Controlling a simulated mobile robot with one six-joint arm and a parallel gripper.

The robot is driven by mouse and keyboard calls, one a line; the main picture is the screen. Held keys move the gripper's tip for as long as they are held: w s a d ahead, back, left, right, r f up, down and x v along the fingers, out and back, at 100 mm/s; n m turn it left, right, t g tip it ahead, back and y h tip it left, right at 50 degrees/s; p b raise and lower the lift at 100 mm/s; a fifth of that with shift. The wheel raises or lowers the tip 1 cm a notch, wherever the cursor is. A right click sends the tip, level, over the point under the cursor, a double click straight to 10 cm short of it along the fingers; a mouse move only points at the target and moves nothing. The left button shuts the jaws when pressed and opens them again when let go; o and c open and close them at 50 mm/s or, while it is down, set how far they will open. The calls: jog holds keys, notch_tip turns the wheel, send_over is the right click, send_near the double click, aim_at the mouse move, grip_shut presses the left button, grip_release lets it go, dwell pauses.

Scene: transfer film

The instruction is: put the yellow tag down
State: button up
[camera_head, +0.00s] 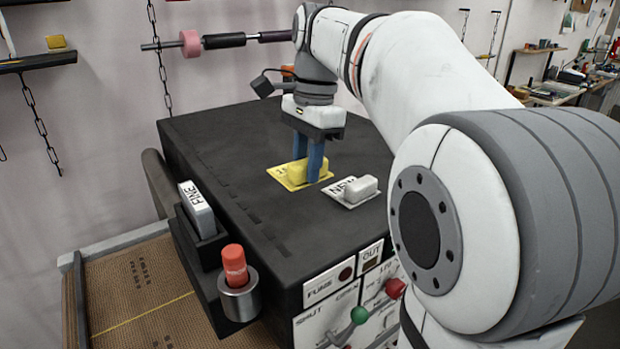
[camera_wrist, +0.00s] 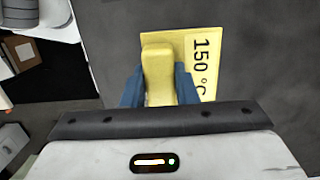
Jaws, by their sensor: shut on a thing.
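The yellow tag is a flat plate with a raised block (camera_head: 298,173) and lies at the top of the black cabinet (camera_head: 230,165) in the head view. In the wrist view the plate (camera_wrist: 212,65) reads "150 °C" and the block (camera_wrist: 157,70) sits on its left part. My gripper (camera_head: 309,170) points down with its blue fingers on either side of the block, shut on it. The fingers also show in the wrist view (camera_wrist: 160,88). Whether the plate touches the cabinet top cannot be told for certain.
A white tag (camera_head: 351,190) with a raised block lies close to the right. A "FINE" block (camera_head: 196,208) and a red cylinder in a metal cup (camera_head: 238,290) are on the cabinet's left side. Levers with green and red knobs (camera_head: 359,315) are on the front. The cabinet top's left part is clear.

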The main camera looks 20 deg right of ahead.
aim_at(304, 214)
jog(key=shift+s+a+f+p, duration=0.1)
jog(key=shift+f+p, duration=0.2)
jog(key=shift+f, duration=3.05)
jog(key=shift+f, duration=0.2)
jog(key=o, duration=1)
jog(key=shift+r, duration=0.1)
jog(key=shift+o, duration=0.2)
jog(key=r, duration=0.4)
jog(key=d+r, duration=0.1)
jog(key=r, duration=0.3)
jog(key=r+b, duration=0.1)
jog(key=r, duration=0.3)
jog(key=shift+d+r, duration=0.1)
jog(key=shift+d, duration=0.1)
